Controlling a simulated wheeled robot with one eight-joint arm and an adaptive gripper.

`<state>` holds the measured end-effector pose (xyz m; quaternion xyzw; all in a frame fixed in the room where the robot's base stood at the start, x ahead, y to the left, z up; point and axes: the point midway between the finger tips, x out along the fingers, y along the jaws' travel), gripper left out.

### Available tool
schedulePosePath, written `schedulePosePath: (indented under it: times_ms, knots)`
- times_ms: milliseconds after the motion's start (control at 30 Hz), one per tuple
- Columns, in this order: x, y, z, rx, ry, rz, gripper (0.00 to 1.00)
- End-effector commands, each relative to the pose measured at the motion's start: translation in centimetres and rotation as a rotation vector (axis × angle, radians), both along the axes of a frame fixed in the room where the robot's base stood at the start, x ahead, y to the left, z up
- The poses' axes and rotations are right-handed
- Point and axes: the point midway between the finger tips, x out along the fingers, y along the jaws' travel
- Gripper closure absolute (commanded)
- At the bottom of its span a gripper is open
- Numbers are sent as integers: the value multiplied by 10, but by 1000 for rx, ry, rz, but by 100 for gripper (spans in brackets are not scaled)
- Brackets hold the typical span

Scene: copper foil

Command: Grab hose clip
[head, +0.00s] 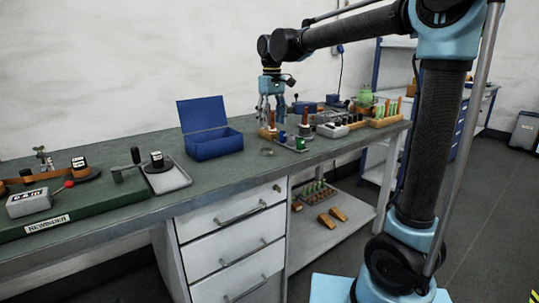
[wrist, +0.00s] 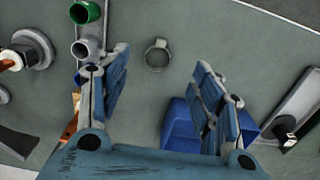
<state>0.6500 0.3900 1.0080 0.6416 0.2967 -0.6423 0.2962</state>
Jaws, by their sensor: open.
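The hose clip (wrist: 161,43) is a small grey metal ring lying on the green-grey bench top. In the wrist view it shows in the upper middle, beyond and between my fingertips. In the head view the hose clip (head: 267,152) lies near the bench's front edge, right of the blue box. My gripper (head: 271,118) is above the bench, over the area behind the clip in the picture. The wrist view shows my gripper (wrist: 160,65) with its two blue fingers wide apart and nothing between them. The clip is apart from both fingers.
An open blue box (head: 215,147) stands left of the clip. A strip with a green cylinder (wrist: 87,12) and a grey cylinder (wrist: 88,47) lies close to my left finger. Several tools and racks crowd the bench's right end. Bare bench (wrist: 225,45) surrounds the clip.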

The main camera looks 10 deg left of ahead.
Motion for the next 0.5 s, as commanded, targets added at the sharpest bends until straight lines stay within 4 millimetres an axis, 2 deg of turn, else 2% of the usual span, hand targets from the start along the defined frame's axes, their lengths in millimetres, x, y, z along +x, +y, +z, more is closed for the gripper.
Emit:
schedulePosePath:
  times_ms: [100, 300, 500]
  knots:
    - [0, 0, -22, 0, 0, 0, 41]
    - [0, 0, -52, 0, 0, 0, 41]
    - [0, 0, -64, 0, 0, 0, 41]
